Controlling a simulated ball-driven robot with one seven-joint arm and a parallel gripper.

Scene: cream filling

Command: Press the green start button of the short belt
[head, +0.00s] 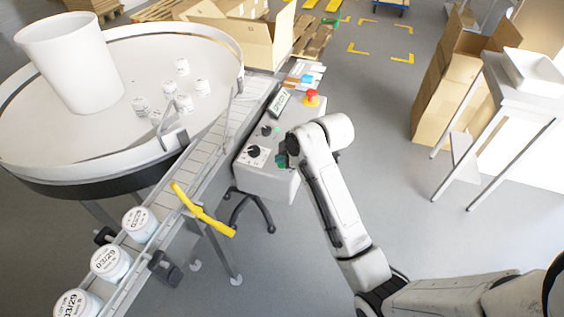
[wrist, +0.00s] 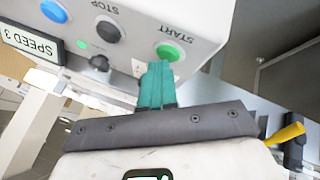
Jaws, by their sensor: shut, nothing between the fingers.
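The green start button (wrist: 170,51) sits on the front of a pale control box, beside the upside-down word START in the wrist view. My gripper (wrist: 158,66) has teal fingers, shut together with nothing between them. Their tips are at the lower edge of the green button in the wrist view; I cannot tell whether they touch it. In the head view my gripper (head: 282,161) is at the right side of the control box (head: 262,178), and my arm hides the start button.
A black STOP button (wrist: 108,31), a blue button (wrist: 54,11) and a speed display (wrist: 30,41) share the box. A red mushroom button (head: 312,97) stands on its far end. The belt (head: 190,160) runs left of the box, with a yellow guide arm (head: 205,213).

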